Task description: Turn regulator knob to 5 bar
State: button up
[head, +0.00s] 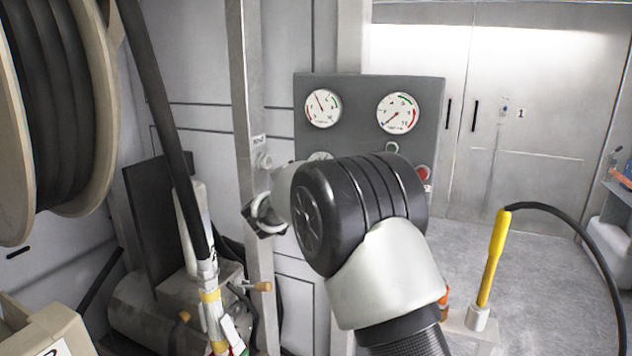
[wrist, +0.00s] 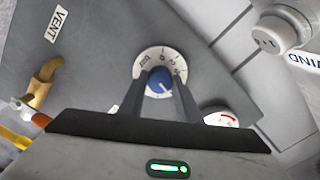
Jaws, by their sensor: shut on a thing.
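The regulator knob (wrist: 160,84) is blue, on a white dial ring (wrist: 152,54) with small dark numbers, in the middle of the wrist view. The fingers of my gripper (wrist: 160,79) stand on both sides of it and are shut on it. The dial's lower part is hidden by the fingers and gripper body, and the exact setting is too small to read. In the head view my wrist end is left of the dark joint, and the knob cannot be made out. The left gauge (head: 322,108) has its needle toward upper left; the right gauge (head: 397,112) toward lower left.
The grey gauge panel (head: 368,84) is partly behind my arm, with a red button (head: 423,173) at its right. A hose reel (head: 60,110) and hanging hose (head: 160,110) are on the left. A yellow handle (head: 493,258) stands right. A VENT label (wrist: 55,25) is upper left.

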jog(key=shift+m, duration=0.5)
jog(key=o, duration=1.1)
jog(key=shift+c, duration=0.2)
jog(key=shift+s, duration=0.1)
jog(key=p+v, duration=0.1)
jog(key=v, duration=1.1)
